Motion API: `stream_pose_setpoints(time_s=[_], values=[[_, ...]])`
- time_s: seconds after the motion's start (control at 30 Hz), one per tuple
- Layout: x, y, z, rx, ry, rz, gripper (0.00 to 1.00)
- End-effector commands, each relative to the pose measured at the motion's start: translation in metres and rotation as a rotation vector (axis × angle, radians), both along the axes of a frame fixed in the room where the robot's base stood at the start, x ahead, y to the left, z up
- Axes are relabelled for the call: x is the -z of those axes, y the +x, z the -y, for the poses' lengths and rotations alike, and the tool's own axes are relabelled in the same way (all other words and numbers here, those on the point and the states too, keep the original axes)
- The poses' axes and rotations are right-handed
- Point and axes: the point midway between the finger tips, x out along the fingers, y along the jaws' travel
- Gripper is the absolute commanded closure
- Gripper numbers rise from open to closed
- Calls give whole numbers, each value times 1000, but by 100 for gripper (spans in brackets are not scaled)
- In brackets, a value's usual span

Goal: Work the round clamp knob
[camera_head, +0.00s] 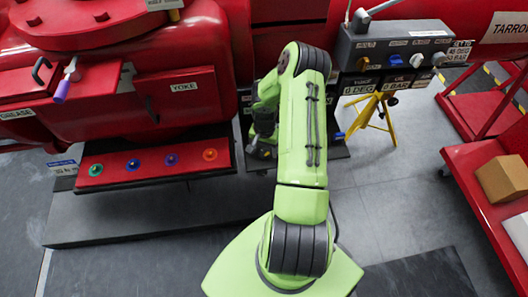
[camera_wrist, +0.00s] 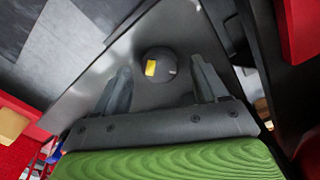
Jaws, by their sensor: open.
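A dark round knob (camera_wrist: 158,62) with a yellow mark on its face shows in the wrist view, on a grey plate (camera_wrist: 100,95). I take it to be the round clamp knob. My gripper (camera_wrist: 161,82) is open, with one finger to the left and one to the right of the knob in that view. A gap shows on both sides, and I cannot tell how far the knob lies beyond the fingertips. In the head view my gripper (camera_head: 262,150) is small and dark beside my green arm, and the knob cannot be made out there.
A red valve body with a YOKE panel (camera_head: 184,92) and a red strip (camera_head: 150,168) of coloured buttons stand left. A grey control box (camera_head: 398,45) sits behind right, above a yellow stand (camera_head: 370,115). A red cart with a cardboard box (camera_head: 503,178) is at right.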

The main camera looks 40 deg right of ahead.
Motion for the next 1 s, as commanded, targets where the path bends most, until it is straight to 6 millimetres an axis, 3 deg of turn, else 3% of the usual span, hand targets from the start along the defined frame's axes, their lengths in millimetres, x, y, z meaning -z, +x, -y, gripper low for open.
stream_pose_setpoints(time_s=[0.1,0.37,0.73,1.0], values=[[12,0,0,0,1,0,28],[13,0,0,0,0,1,28],[13,0,0,-1,0,0,83],[13,0,0,-27,-1,0,84]])
